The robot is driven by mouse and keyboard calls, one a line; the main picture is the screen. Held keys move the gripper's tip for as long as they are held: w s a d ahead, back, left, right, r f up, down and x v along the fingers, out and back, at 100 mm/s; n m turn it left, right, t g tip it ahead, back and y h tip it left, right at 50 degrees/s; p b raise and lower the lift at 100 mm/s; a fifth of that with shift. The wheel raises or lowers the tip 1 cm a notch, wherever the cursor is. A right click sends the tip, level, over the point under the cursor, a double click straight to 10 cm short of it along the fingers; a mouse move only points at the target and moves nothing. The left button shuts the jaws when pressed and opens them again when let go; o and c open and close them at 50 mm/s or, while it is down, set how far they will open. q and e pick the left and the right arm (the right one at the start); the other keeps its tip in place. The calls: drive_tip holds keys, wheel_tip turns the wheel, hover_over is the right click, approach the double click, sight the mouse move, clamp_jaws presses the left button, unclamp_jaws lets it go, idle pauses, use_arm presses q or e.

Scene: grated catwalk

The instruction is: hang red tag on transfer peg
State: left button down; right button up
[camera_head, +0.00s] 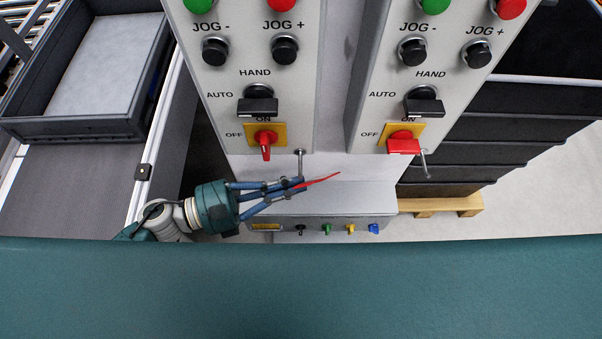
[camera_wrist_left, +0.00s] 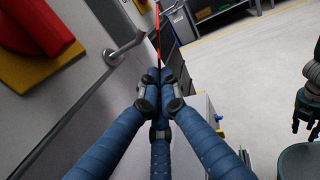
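The red tag (camera_head: 324,181) is held in my left gripper (camera_head: 301,186), seen nearly edge-on as a thin red strip. In the left wrist view, the fingers (camera_wrist_left: 160,75) are closed together and the tag (camera_wrist_left: 158,38) sticks out past their tips. A metal peg (camera_head: 300,156) stands out from the left panel, just above the gripper; it also shows in the left wrist view (camera_wrist_left: 127,48), apart from the tag. Another peg (camera_head: 425,165) is on the right panel. No readable label tells which is the transfer peg. A dark gripper, apparently my right (camera_wrist_left: 306,108), is cut off at the wrist view's right edge.
A red switch (camera_head: 265,143) on a yellow plate sits above the left peg. Another red switch (camera_head: 403,146) is by the right peg. A grey tray (camera_head: 75,128) rests on the conveyor at left.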

use_arm(q)
drive_tip(key=shift+s, duration=0.1)
drive_tip(key=shift+s+r+p, duration=0.4)
drive_tip(key=shift+s+r, duration=0.1)
drive_tip(key=shift+s, duration=0.4)
drive_tip(key=shift+s, duration=0.2)
drive_tip(key=shift+s, duration=2)
drive_tip(key=shift+s, duration=0.1)
